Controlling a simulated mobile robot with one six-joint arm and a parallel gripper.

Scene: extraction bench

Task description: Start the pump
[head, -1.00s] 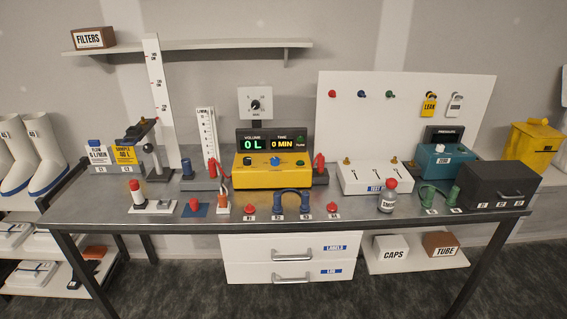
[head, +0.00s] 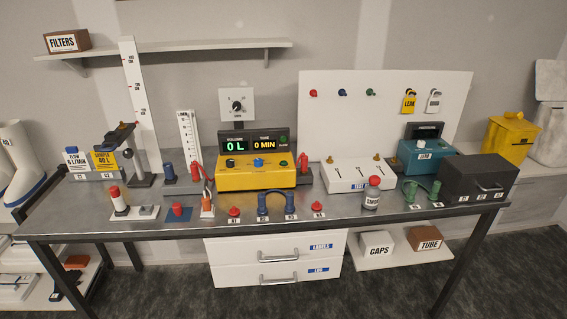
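The yellow pump unit (head: 240,178) stands at the middle of the bench in the head view. Its display (head: 251,144) reads volume 0 L and time 0 MIN. A blue knob (head: 258,162) sits on its top between a dark knob (head: 230,163) at left and a green button (head: 284,163) at right. A grey box with a dial (head: 237,106) is on the wall above. A teal unit (head: 420,158) with a dark screen stands at the right. My gripper is not in view.
The stand with a dark arm (head: 142,160) is at left.

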